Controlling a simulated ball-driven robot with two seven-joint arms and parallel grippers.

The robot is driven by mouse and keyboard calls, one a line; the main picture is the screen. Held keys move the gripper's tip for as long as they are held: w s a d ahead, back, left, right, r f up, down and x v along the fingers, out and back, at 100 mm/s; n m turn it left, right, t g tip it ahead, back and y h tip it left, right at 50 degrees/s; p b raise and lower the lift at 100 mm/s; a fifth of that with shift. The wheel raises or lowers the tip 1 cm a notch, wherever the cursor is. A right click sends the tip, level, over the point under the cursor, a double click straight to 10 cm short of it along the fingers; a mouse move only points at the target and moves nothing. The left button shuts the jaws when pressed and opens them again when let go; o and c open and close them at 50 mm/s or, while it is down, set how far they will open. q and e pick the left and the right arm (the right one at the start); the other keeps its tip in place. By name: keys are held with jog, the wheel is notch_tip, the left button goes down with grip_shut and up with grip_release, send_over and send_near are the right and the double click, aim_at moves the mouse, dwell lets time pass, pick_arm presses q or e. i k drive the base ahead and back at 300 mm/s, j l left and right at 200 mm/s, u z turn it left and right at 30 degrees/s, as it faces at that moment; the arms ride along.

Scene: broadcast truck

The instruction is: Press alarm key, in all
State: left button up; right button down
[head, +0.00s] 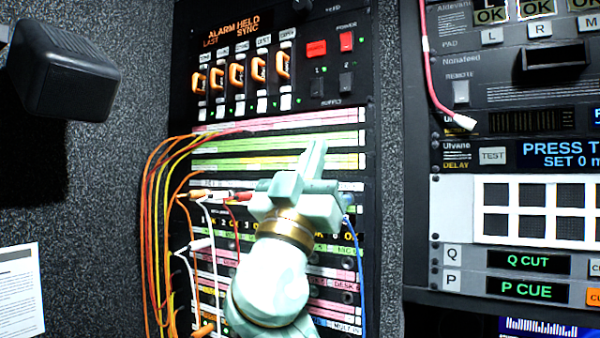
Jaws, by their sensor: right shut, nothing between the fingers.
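The alarm panel (327,88) is the black unit at the top of the rack. Its orange display (234,30) reads "ALARM HELD", "LAST SYNC". A wide red key (316,49) sits right of the display; its label is too small to read. My right gripper (315,152) is shut and empty, pointing up in front of the patch rows, below the alarm panel. In the picture it is apart from the red key. It hides part of the patch rows. My left gripper is not in view.
A red power rocker (346,41) stands beside the red key. Several orange-ringed switches (237,76) line the panel. Orange patch cords (150,220) loop at the left of the rack. A dark box (65,75) juts out at the upper left. A pink cable (430,70) hangs at the right.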

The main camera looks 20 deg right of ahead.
aim_at(317, 48)
jog(key=k+j, duration=0.25)
jog(key=k, duration=0.2)
jog(key=k+j, duration=0.3)
jog(key=k, duration=0.2)
jog(key=k+j, duration=0.25)
jog(key=k, duration=0.2)
